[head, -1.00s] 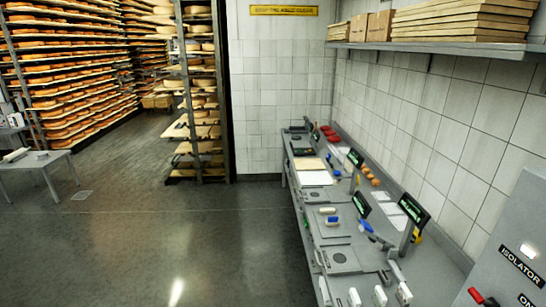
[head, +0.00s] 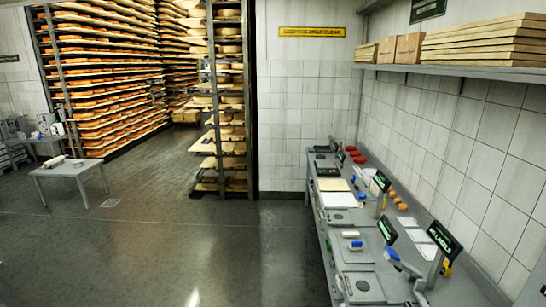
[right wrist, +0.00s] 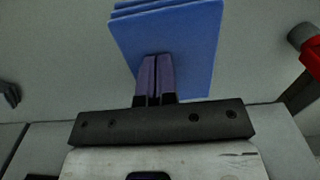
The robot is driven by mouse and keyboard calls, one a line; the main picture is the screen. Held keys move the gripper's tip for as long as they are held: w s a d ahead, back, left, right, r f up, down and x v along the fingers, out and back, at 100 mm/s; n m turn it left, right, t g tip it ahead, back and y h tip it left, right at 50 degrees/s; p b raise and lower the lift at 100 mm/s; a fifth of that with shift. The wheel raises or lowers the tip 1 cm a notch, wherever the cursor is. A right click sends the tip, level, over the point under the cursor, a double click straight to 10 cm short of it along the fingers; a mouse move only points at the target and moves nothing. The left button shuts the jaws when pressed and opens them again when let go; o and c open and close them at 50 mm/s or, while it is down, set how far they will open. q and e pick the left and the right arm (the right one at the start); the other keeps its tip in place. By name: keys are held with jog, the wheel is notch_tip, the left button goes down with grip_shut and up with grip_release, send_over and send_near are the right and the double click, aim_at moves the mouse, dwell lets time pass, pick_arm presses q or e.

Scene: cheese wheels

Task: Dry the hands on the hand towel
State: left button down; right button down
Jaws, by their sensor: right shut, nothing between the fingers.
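In the right wrist view a flat blue thing with several stacked layers (right wrist: 190,45) hangs or stands just beyond my fingers. It looks like a folded cloth, perhaps the hand towel. My right gripper (right wrist: 157,60) has purple fingers that are closed together, with nothing between them. The fingertips overlap the blue layers in the picture; I cannot tell whether they touch. Neither of my grippers shows in the head view, and I cannot pick out the towel there. My left gripper is in no frame.
A long grey bench (head: 328,240) with displays and tools runs along the tiled right wall. A shelf (head: 455,72) with boards and boxes is above it. Cheese racks (head: 100,80) and a small table (head: 72,172) stand at left. The floor between is clear. A red part (right wrist: 312,57) shows at right in the wrist view.

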pick_arm(q)
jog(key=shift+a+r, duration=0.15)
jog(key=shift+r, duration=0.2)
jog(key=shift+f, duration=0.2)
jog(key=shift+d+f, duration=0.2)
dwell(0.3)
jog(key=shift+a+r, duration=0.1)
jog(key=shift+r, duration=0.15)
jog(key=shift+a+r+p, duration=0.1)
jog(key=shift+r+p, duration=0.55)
jog(key=shift+p, duration=0.1)
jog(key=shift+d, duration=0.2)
